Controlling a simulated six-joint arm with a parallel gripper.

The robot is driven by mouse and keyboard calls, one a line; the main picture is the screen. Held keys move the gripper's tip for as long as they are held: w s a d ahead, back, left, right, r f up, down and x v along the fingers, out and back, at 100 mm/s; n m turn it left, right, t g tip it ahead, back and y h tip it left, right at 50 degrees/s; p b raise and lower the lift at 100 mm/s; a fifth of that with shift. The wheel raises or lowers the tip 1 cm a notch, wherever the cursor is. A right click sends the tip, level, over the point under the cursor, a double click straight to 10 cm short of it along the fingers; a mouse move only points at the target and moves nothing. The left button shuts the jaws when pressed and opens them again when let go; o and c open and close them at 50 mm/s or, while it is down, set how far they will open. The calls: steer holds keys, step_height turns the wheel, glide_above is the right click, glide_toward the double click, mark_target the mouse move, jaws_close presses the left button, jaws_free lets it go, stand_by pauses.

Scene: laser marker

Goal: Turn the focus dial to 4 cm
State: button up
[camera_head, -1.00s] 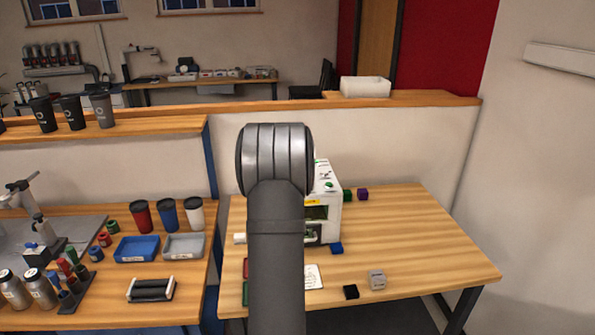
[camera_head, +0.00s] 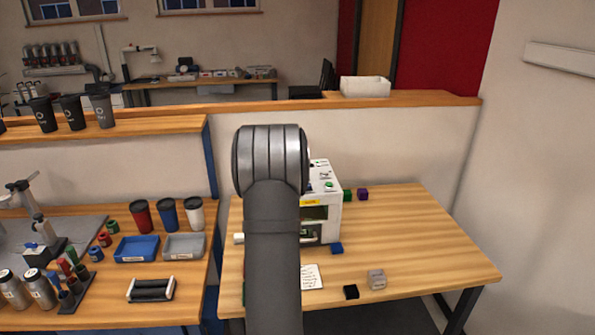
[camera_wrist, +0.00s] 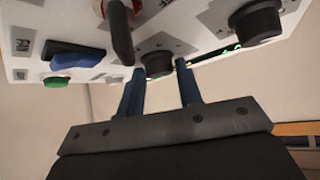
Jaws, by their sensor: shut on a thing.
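The white laser marker (camera_head: 326,188) stands on the right table, partly hidden behind my arm in the head view. In the wrist view, its white panel (camera_wrist: 205,28) fills the top. My gripper (camera_wrist: 161,68) has its two blue fingers on either side of a small black dial (camera_wrist: 158,64), shut on it. A larger black dial (camera_wrist: 257,20) sits to the right, apart from the fingers. The dial labels are not readable, so I cannot tell which is the focus dial or its setting. The head view hides my gripper.
Near the fingers, the panel has a dark upright knob (camera_wrist: 121,35), a blue switch (camera_wrist: 80,60) and a green button (camera_wrist: 56,81). On the table are a blue block (camera_head: 337,248), a grey block (camera_head: 376,279) and a card (camera_head: 312,277). The table's right side is clear.

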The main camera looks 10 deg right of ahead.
steer(key=m+h, duration=0.1)
steer(key=m+g+h, duration=0.1)
steer(key=m, duration=0.1)
steer(key=shift+w+a, duration=0.15)
steer(key=shift+a, duration=0.1)
steer(key=m+g+h, duration=0.1)
steer(key=m, duration=0.1)
steer(key=m+g, duration=0.2)
steer(key=shift+w+h, duration=0.15)
steer(key=shift+h, duration=0.25)
steer(key=shift+m, duration=0.4)
steer(key=o, duration=0.9)
steer(key=shift+o, duration=0.2)
steer(key=v, duration=1.7)
steer(key=shift+w+a+r, duration=0.15)
steer(key=shift+w+a, duration=0.05)
steer(key=shift+a, duration=0.1)
